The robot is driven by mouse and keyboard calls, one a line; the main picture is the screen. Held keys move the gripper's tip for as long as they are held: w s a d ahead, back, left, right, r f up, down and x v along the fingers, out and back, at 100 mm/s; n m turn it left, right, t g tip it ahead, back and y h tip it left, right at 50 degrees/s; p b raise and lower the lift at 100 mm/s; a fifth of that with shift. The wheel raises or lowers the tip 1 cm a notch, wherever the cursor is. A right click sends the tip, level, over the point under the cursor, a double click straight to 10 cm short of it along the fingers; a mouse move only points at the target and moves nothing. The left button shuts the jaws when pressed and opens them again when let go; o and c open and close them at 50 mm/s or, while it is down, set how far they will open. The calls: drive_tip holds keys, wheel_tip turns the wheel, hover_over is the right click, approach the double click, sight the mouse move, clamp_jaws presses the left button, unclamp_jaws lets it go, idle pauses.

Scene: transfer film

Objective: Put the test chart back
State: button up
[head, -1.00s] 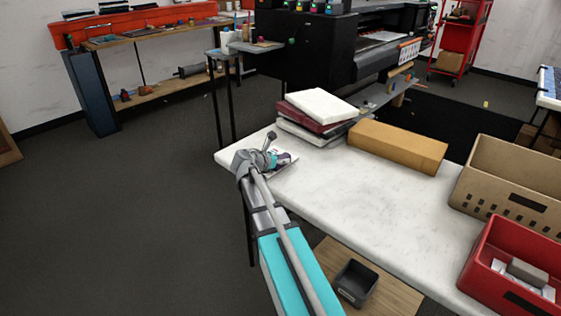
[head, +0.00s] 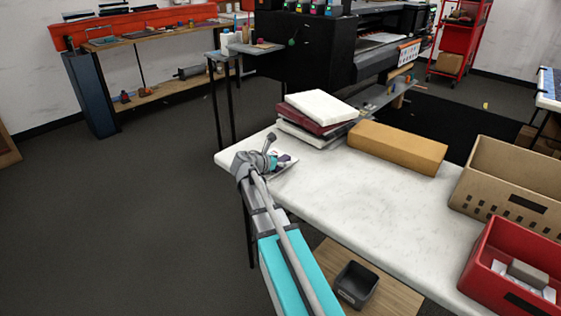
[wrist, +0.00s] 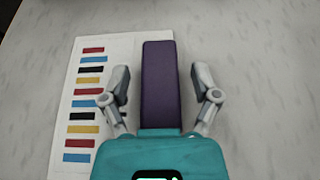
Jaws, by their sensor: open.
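The test chart (wrist: 90,90) is a white sheet with a column of red, blue, black and yellow bars. It lies on the white table at its far left corner; in the head view the chart (head: 288,164) is mostly hidden by my arm. A purple oblong block (wrist: 160,85) lies along the chart's right edge and seems to rest partly on it. My gripper (wrist: 160,78) is open above them, one finger on each side of the purple block. The left finger is over the chart. In the head view my gripper (head: 271,158) is near the table corner.
A stack of flat panels (head: 312,117) and a long cardboard box (head: 397,147) stand behind on the table (head: 370,215). A tan crate (head: 518,180) and a red bin (head: 510,265) are at the right. The table's middle is clear.

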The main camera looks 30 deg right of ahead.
drive_tip(key=p+v, duration=0.4)
drive_tip(key=v, duration=0.8)
drive_tip(key=shift+r+p, duration=0.15)
drive_tip(key=shift+p, duration=0.15)
drive_tip(key=s+a+f+m+g+y, duration=0.2)
drive_tip(key=s+a+f+m+y, duration=0.3)
drive_tip(key=m, duration=0.6)
drive_tip(key=s+a+f+m+g+y, duration=0.2)
drive_tip(key=s+a+f+m+y, duration=0.4)
drive_tip(key=s+a+m, duration=0.3)
drive_tip(key=s+m+y, duration=0.1)
drive_tip(key=s+m, duration=0.1)
drive_tip(key=s, duration=0.1)
drive_tip(key=shift+s+a+f+g+y, duration=0.2)
drive_tip(key=shift+s+f+g+y, duration=0.1)
drive_tip(key=shift+y, duration=0.1)
drive_tip(key=shift+r, duration=0.15)
wheel_tip(320, 180, up, 20)
drive_tip(key=p, duration=2)
drive_tip(key=shift+r, duration=0.1)
